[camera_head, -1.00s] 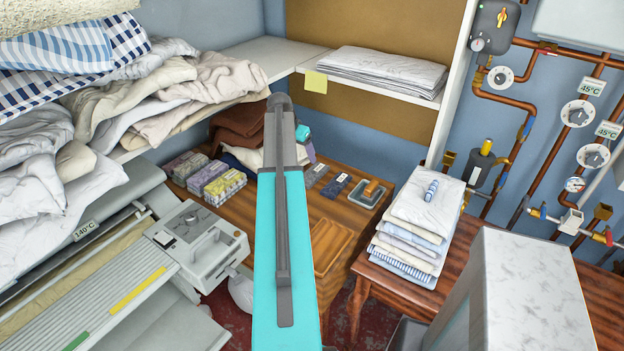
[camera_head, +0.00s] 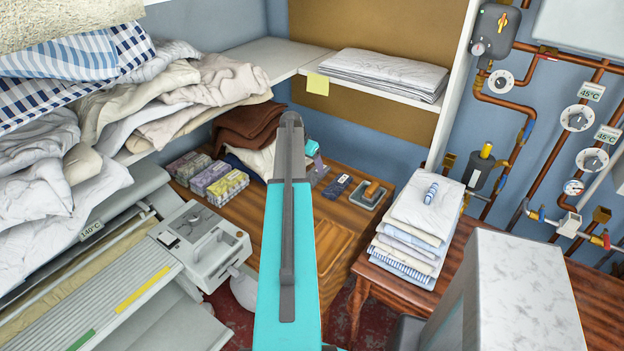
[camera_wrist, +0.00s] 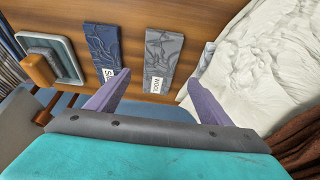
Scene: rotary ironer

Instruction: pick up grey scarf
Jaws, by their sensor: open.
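The grey scarf (camera_wrist: 164,55) is a flat folded strip with a white "WOOL" label at its near end. It lies on the wooden table and also shows in the head view (camera_head: 319,175), partly hidden by my arm. My gripper (camera_wrist: 158,78) is open and empty, its two purple fingers apart with the scarf's labelled end in view between their tips. I cannot tell the height of the fingers above the table. In the head view my arm hides most of the gripper; a purple finger (camera_head: 317,160) shows beside it.
A navy folded strip (camera_wrist: 105,48) with a white label lies left of the scarf. Cream cloth (camera_wrist: 255,60) lies close on the right, brown cloth (camera_head: 247,125) beyond. A tray with a wooden-handled brush (camera_head: 372,193), several small boxes (camera_head: 211,176) and a linen stack (camera_head: 418,232) stand around.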

